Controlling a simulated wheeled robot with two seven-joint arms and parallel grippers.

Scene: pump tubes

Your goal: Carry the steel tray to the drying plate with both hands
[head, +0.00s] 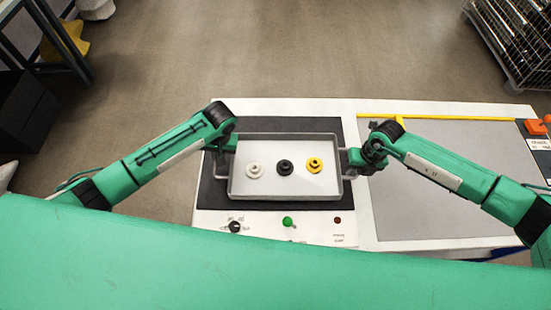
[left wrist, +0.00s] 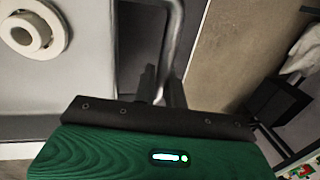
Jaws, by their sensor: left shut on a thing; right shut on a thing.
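The steel tray (head: 300,186) is over the dark drying plate (head: 214,192) in the head view and looks level. I cannot tell whether it touches the plate. In it stand a white part (head: 254,170), a black part (head: 285,167) and a yellow part (head: 314,165) in a row. My left gripper (head: 229,148) is at the tray's left end. In the left wrist view its fingers (left wrist: 162,88) are shut on the bent handle bar (left wrist: 178,35). My right gripper (head: 353,158) is shut on the handle at the right end, its fingertips partly hidden.
The plate's white housing carries a black knob (head: 235,226), a green button (head: 288,221) and a red light (head: 337,220). To the right is a grey surface (head: 450,190) with a yellow strip (head: 450,117) at its back, empty. An orange item (head: 536,127) sits at the far right.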

